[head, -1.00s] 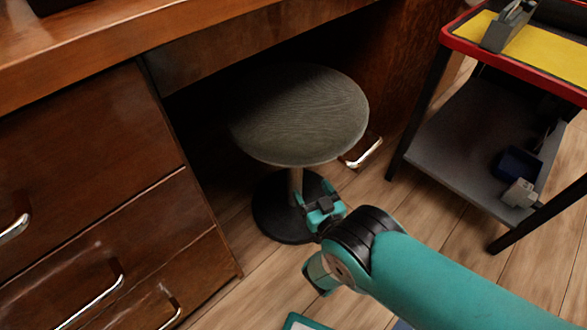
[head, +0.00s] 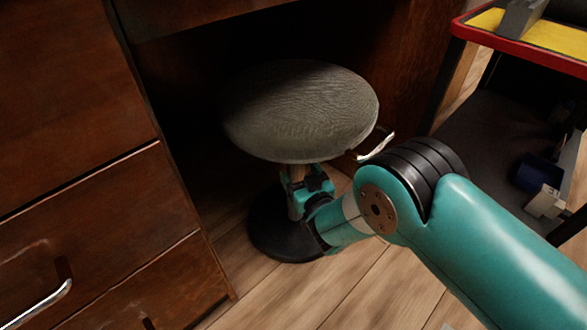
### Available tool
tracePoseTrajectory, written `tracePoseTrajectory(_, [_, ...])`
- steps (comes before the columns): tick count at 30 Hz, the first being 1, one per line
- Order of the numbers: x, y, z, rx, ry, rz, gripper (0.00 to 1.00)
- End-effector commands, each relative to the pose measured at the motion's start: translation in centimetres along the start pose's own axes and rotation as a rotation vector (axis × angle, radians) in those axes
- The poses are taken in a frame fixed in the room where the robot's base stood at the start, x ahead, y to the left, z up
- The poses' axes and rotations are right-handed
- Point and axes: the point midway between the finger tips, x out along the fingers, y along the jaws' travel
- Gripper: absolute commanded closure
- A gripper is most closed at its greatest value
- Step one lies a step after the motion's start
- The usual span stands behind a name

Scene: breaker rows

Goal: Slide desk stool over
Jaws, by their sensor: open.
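The desk stool (head: 300,108) has a round, dark grey wood-grained seat on a thin post with a round black base (head: 282,238). It stands upright on the floor in the knee space of the brown wooden desk (head: 75,120). My gripper (head: 296,182) is under the front of the seat, at the post and above the base. Its jaws are open, and they appear to be on or around the post. The seat and the gripper body hide most of the post, so I cannot tell if they touch it.
Desk drawers with metal handles (head: 40,305) stand close on the left. Another handle (head: 376,146) shows right of the seat. A cart with a red-rimmed, yellow top (head: 515,45) and a dark lower shelf (head: 490,130) stands at right. The wooden floor (head: 330,290) in front is clear.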

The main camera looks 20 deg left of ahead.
Motion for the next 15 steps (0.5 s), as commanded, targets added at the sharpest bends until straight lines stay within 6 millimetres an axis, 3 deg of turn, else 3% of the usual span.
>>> tracePoseTrajectory(7, [2.8, 0.0, 0.2, 0.0, 0.004, -0.001, 0.23])
tracePoseTrajectory(15, [3.8, -0.1, -0.1, -0.003, 0.0, -0.005, 0.23])
